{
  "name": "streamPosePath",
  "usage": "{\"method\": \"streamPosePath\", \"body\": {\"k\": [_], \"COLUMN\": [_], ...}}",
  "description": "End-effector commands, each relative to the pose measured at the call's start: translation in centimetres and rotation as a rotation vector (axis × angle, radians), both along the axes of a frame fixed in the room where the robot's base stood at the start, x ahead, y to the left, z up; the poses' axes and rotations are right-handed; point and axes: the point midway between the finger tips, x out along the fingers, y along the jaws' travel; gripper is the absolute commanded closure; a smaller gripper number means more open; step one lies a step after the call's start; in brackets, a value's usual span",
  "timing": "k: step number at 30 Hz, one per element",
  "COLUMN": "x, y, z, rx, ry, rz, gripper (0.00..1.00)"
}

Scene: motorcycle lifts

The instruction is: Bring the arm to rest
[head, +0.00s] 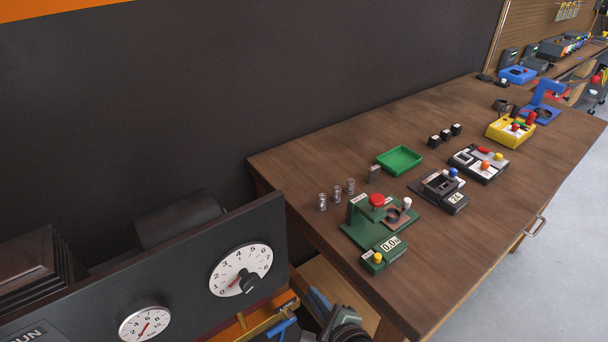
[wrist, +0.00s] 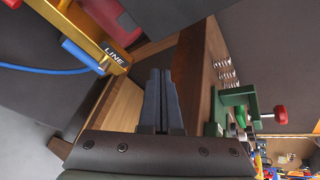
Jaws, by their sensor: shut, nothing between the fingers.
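My gripper (wrist: 160,75) shows in the wrist view with its two dark fingers side by side and closed, nothing between them. In the head view my gripper (head: 317,298) is at the bottom edge, low beside the near left corner of the wooden workbench (head: 480,230). Only a small part of it shows there, between the bench and the dial panel. It appears apart from the bench; the exact gap cannot be told.
A dark panel with white dials (head: 241,269) stands left. A yellow bar labelled LINE (wrist: 90,35) and a blue hose (wrist: 40,69) are close by. Grey floor is right.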

Motion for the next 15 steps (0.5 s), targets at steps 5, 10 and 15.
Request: {"method": "streamPosePath", "body": {"k": [5, 10, 15], "x": [5.3, 6.7, 4.6], "y": [-0.1, 0.4, 1.3], "z": [13.4, 26.4, 39.3], "rx": [-0.467, -0.891, -1.299], "ry": [-0.344, -0.636, -0.885], "rz": [0.086, 0.078, -0.024], "gripper": [1.0, 1.0, 1.0]}}
